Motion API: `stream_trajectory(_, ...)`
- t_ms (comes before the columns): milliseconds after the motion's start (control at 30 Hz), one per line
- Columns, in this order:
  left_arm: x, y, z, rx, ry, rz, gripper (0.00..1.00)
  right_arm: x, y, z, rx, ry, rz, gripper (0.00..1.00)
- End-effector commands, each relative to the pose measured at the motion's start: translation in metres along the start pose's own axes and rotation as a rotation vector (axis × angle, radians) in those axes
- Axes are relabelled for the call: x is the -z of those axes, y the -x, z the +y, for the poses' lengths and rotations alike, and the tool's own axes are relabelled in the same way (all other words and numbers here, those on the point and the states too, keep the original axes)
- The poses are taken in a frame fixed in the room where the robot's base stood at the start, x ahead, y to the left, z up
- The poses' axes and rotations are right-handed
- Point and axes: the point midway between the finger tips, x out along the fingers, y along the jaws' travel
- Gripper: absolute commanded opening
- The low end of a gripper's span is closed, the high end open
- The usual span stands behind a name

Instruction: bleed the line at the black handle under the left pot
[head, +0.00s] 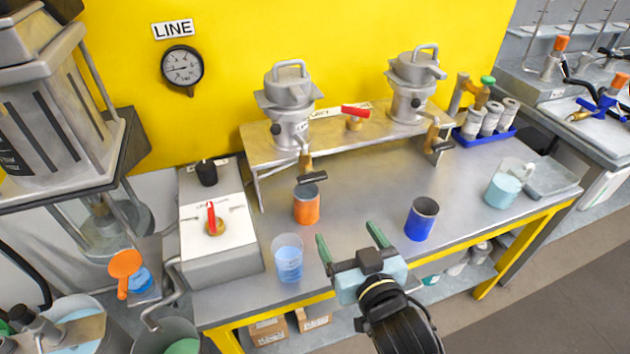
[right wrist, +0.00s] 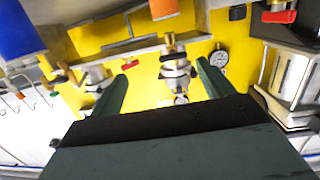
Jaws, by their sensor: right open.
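The left pot (head: 290,100) is a grey metal vessel on the raised metal shelf. A brass valve (head: 305,160) hangs below it, with a black handle (head: 313,179) at its lower end. An orange cup (head: 306,207) stands on the bench just below the handle. My right gripper (head: 349,238) is open and empty over the front of the bench, nearer me than the orange cup and to its right. The right wrist view shows the left pot (right wrist: 178,82) upside down between the fingers, with the orange cup (right wrist: 163,8) at the top edge. My left gripper is not in view.
A clear beaker of blue liquid (head: 288,260) stands left of my right gripper, and a blue cup (head: 421,219) stands right. A red handle (head: 355,111) sits between the left pot and the right pot (head: 413,85). The gauge (head: 182,67) hangs on the yellow wall.

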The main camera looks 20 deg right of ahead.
Motion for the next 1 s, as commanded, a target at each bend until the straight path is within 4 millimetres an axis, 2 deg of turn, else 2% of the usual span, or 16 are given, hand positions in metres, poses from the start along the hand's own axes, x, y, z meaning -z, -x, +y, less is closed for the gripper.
stream_trajectory(33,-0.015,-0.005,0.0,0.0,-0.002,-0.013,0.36,0.006,-0.001,-0.004,0.009,-0.001,0.038,0.8)
stream_trajectory(100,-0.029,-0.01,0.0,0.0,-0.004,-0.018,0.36,0.012,-0.002,-0.009,0.021,-0.002,0.082,0.8)
stream_trajectory(267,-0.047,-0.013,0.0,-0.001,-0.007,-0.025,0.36,0.021,-0.004,-0.015,0.036,-0.003,0.135,0.8)
stream_trajectory(467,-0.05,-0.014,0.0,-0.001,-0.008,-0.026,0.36,0.025,-0.02,-0.016,0.04,-0.001,0.146,0.8)
stream_trajectory(1000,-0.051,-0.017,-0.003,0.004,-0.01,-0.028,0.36,0.038,-0.113,-0.019,0.038,-0.001,0.144,0.8)
